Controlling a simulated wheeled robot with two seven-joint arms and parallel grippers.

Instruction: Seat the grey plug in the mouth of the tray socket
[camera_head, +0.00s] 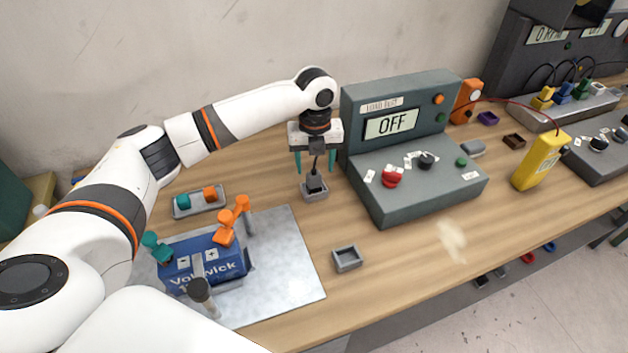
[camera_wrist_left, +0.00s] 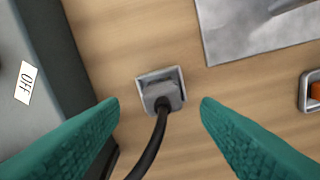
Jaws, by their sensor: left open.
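The grey plug (camera_head: 314,181), with a black cable rising from its top, stands in a small square grey tray (camera_head: 316,194) left of the load tester. In the left wrist view the plug (camera_wrist_left: 161,93) lies within the raised rim of that tray (camera_wrist_left: 177,70). I cannot tell how deep it sits. My left gripper (camera_head: 315,167) is above the plug, pointing down. Its teal fingers are open, one on each side, and in the wrist view the gripper (camera_wrist_left: 160,105) shows clear gaps to the plug. My right gripper is not in view.
The load tester (camera_head: 415,150) reading OFF stands close on the right. An empty square grey tray (camera_head: 347,259) is nearer the front. A blue battery (camera_head: 205,265) with clamps rests on a metal sheet (camera_head: 290,275). A small tray (camera_head: 200,211) holds teal and orange parts.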

